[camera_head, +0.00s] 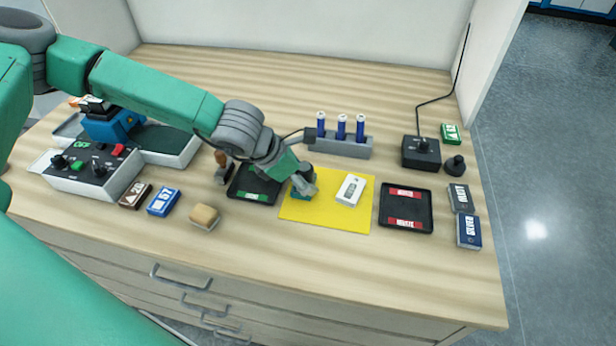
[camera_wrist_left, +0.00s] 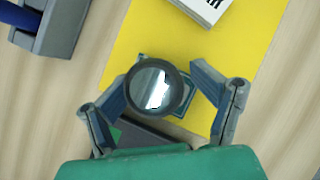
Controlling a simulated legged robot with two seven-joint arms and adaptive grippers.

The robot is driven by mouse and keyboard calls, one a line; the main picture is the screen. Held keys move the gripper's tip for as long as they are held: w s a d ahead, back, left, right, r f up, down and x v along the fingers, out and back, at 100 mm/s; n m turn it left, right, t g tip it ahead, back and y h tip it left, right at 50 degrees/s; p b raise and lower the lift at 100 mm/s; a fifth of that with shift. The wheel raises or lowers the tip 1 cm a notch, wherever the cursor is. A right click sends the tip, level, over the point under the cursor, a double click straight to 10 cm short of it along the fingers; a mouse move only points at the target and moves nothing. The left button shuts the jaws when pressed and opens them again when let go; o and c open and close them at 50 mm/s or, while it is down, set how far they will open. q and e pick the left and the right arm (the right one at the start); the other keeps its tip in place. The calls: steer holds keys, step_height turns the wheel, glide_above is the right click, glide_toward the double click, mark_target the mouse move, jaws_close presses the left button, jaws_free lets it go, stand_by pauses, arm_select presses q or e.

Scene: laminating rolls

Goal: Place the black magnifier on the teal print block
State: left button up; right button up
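The black magnifier (camera_wrist_left: 158,87), a round black rim with a shiny lens, is between my left gripper's fingers in the left wrist view. It covers most of the teal print block (camera_wrist_left: 186,103), whose edges show around it; whether the two touch is unclear. The block also shows in the head view (camera_head: 301,196) on the yellow mat (camera_head: 330,220), mostly hidden by the gripper. My left gripper (camera_wrist_left: 160,72) is open, with a finger on each side of the magnifier and a gap at the right finger. It points down at the mat's left part (camera_head: 304,184). My right gripper is not in view.
A white box (camera_head: 351,189) lies on the mat. A black tray with a green label (camera_head: 255,186) is close left, a red-labelled tray (camera_head: 406,207) to the right. A grey rack with blue tubes (camera_head: 343,145) stands behind.

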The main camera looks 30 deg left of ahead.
arm_select(q)
steer(key=shift+s+a+f, duration=0.25)
steer(key=shift+a+f, duration=0.05)
steer(key=shift+f, duration=0.15)
steer(key=shift+r, duration=0.15)
steer(key=p+v, duration=0.2)
steer(key=v, duration=1.1)
steer(key=shift+w+d+r, duration=0.25)
steer(key=shift+w, duration=0.15)
steer(key=shift+a, duration=0.15)
steer(key=shift+s, duration=0.1)
